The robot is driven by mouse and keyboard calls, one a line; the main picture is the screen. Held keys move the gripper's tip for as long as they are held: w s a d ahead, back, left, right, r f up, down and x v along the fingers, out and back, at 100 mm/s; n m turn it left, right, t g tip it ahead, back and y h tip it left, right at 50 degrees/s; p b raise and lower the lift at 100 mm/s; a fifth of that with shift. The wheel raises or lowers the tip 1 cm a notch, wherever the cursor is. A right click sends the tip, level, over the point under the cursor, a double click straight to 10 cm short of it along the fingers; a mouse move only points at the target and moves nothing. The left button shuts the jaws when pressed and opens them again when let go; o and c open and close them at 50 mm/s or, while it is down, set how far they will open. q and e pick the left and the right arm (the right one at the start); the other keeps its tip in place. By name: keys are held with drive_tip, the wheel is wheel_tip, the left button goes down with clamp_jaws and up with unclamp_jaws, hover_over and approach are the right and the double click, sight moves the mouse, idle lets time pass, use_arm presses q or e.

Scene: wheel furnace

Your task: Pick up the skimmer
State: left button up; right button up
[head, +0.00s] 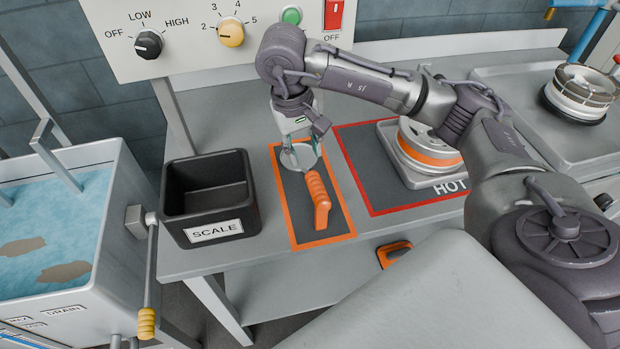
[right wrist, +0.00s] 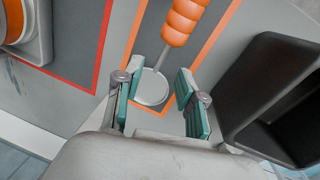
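The skimmer (head: 319,199) lies on a grey mat with an orange border (head: 334,239). Its ribbed orange handle points toward the front and its round metal head toward the back. My right gripper (head: 298,145) is above the metal head in the head view, and the arm partly covers that end. In the right wrist view the right gripper (right wrist: 160,84) is open, with teal pads on both sides of the skimmer's (right wrist: 153,87) head and neck. I see nothing between the pads touching them. The orange handle runs off the top of that view. My left gripper is not in view.
A black SCALE bin (head: 211,187) stands left of the mat. A red-bordered HOT mat (head: 378,197) with a wheel-shaped part (head: 428,150) is at right. A water tank (head: 95,240) with a lever is at far left. A knob panel (head: 187,35) stands behind.

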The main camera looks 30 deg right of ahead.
sight(307, 159)
drive_tip(key=f, duration=0.2)
drive_tip(key=shift+w+d+f, duration=0.15)
drive_tip(key=shift+d+f, duration=0.1)
drive_tip(key=shift+f, duration=0.05)
drive_tip(key=shift+f+p, duration=0.6)
drive_tip(key=shift+f, duration=0.35)
drive_tip(key=f, duration=0.2)
drive_tip(key=shift+w+d+f+p, duration=0.2)
drive_tip(key=shift+w+f+p, duration=0.05)
drive_tip(key=shift+f+p, duration=0.1)
drive_tip(key=shift+f, duration=0.35)
drive_tip(key=shift+d+f, duration=0.1)
drive_tip(key=shift+f, duration=0.05)
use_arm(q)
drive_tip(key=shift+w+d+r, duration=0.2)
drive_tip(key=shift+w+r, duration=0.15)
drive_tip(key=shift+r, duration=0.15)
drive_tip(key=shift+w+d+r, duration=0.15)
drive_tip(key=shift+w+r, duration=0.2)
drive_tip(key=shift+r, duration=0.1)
use_arm(e)
clamp_jaws()
